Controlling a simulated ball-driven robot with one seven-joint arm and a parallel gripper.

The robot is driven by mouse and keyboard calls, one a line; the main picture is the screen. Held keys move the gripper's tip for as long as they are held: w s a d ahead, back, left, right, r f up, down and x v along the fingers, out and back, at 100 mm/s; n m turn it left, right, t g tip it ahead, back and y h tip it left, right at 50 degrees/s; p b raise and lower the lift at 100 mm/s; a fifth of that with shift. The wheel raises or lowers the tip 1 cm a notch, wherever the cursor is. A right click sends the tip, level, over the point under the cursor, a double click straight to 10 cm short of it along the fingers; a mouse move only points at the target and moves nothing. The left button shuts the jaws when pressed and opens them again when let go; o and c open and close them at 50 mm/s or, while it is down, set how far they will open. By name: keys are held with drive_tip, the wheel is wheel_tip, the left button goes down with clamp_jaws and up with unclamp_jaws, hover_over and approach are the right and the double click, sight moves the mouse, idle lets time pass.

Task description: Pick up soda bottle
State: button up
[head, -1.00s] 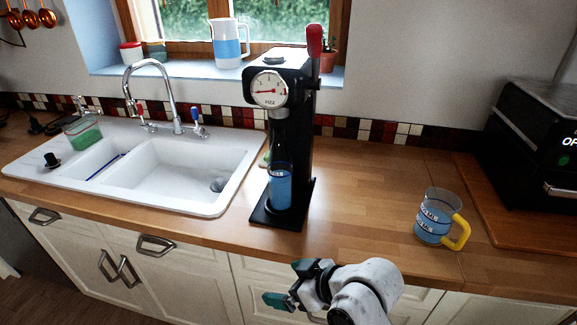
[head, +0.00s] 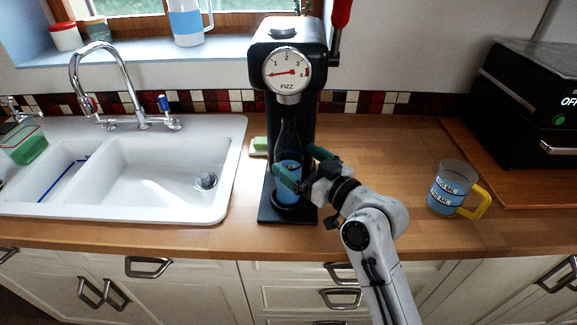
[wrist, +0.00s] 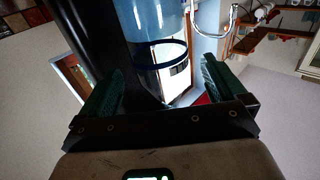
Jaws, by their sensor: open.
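The soda bottle (head: 288,144) is clear with blue liquid in its lower part. It stands upright on the base of the black soda machine (head: 270,208), under the gauge head. It also shows in the wrist view (wrist: 155,22), between and beyond the fingers. My gripper (head: 298,165) is at the bottle's lower half, coming from the front right. Its green fingers are apart, one on each side of the bottle in the head view. In the wrist view my gripper (wrist: 158,88) is open. I cannot tell whether a finger touches the bottle, and part of its lower body is hidden.
A measuring jug (head: 445,190) with blue liquid and a yellow handle stands on the counter at right. A white sink (head: 165,178) is at left. A black appliance (head: 525,120) is at the back right. The counter between machine and jug is mostly clear.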

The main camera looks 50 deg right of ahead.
drive_tip(key=w, duration=0.1)
drive_tip(key=w+p, duration=0.1)
drive_tip(key=w, duration=0.1)
drive_tip(key=w+p, duration=0.1)
drive_tip(key=shift+w+d, duration=0.3)
drive_tip(key=shift+d, duration=0.05)
drive_tip(key=shift+w+d+f, duration=0.1)
drive_tip(key=shift+w, duration=0.4)
drive_tip(key=shift+c, duration=0.5)
drive_tip(key=c, duration=1.3)
